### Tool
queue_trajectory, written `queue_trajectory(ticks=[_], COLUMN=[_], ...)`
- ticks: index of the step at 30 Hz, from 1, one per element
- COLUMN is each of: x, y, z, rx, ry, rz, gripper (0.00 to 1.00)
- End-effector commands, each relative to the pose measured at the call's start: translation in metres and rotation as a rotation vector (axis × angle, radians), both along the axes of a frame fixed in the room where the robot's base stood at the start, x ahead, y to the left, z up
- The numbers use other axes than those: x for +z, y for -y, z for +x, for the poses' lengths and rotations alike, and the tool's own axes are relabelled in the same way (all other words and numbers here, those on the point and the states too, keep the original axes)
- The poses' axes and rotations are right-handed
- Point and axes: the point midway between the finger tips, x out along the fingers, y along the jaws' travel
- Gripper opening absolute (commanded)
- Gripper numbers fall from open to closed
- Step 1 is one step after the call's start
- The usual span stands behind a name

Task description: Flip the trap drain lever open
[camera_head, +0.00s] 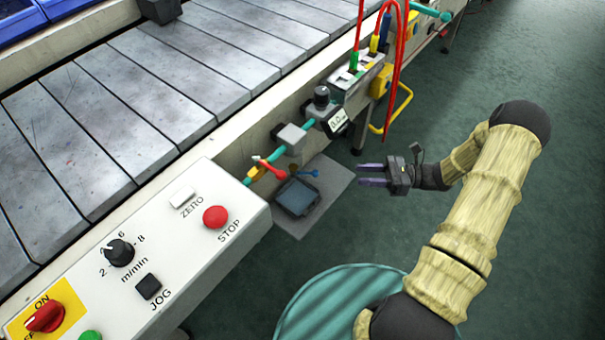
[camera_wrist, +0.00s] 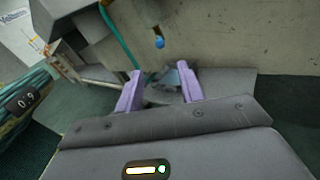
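A blue lever (camera_head: 308,173) sits low on the machine's side, by a small brass-coloured fitting above a dark tray (camera_head: 297,197). A red lever (camera_head: 270,168) is just left of it on the teal pipe. No label shows which one is the trap drain lever. My gripper (camera_head: 362,175) is open and empty, to the right of the blue lever and apart from it, its purple fingers pointing left. In the wrist view, a small blue end (camera_wrist: 159,42), apparently the blue lever's, shows beyond and between the open fingers (camera_wrist: 160,72).
The control panel (camera_head: 170,240) stands at front left, beside the slatted conveyor (camera_head: 150,85). Red hoses (camera_head: 396,75) and a yellow bracket (camera_head: 397,110) are at the back. A grey plate (camera_head: 327,185) lies under the tray. Green floor at right is clear.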

Motion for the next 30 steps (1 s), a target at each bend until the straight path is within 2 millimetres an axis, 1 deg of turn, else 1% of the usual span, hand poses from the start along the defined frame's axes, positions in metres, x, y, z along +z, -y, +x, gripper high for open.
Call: queue_trajectory(ticks=[5,8,30], x=[-0.001,-0.001,-0.002], y=[-0.008,-0.019,-0.147], z=[0.0,0.0,0.002], rx=[0.003,0.003,0.006], ry=[0.001,0.001,0.001], rz=[0.0,0.0,-0.002], gripper=[0.39,0.39,0.39])
